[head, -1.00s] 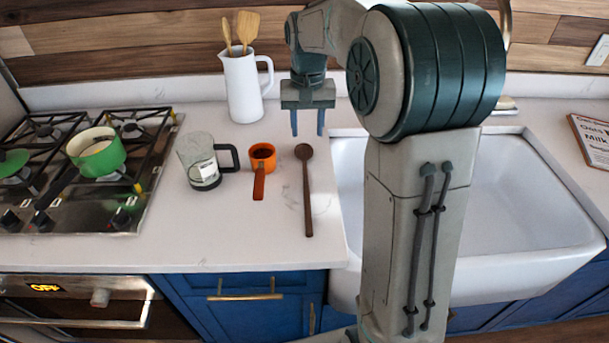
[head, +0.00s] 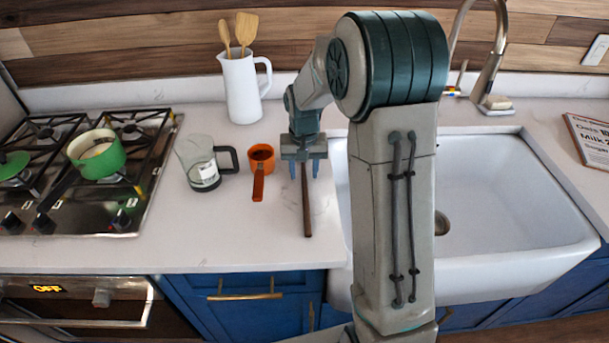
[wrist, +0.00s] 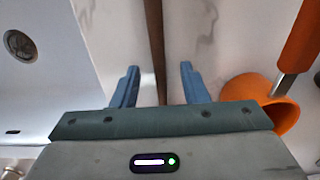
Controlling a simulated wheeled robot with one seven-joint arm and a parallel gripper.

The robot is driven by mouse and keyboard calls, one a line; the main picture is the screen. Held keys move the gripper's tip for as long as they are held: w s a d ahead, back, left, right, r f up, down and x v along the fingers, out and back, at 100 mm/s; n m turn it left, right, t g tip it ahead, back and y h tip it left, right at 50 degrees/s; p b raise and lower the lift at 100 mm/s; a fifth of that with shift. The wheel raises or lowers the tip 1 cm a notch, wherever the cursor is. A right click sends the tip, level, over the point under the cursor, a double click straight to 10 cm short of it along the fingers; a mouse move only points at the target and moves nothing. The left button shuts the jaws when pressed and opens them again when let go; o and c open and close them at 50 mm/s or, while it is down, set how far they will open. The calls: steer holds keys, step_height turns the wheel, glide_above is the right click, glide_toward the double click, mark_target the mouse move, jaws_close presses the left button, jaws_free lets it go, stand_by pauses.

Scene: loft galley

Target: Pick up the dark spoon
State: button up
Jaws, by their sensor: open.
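The dark spoon (head: 306,205) lies on the white counter between the orange measuring cup and the sink, its handle pointing toward the counter's front edge. My gripper (head: 304,174) is open above the bowl end of the spoon and hides that end in the head view. In the wrist view, the spoon's dark handle (wrist: 156,45) runs between the two blue fingers of my gripper (wrist: 158,84). The fingers stand apart on either side of it, and nothing is held. I cannot tell the exact height of the fingertips above the counter.
The orange measuring cup (head: 262,158) is close to the left of my gripper, and a glass jug (head: 198,165) stands beyond it. The white sink (head: 500,215) opens to the right. A white pitcher (head: 241,88) with wooden utensils stands behind. The front counter (head: 220,235) is clear.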

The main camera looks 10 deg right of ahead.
steer(key=shift+f, duration=0.25)
jaws_close()
steer(key=shift+r, duration=0.2)
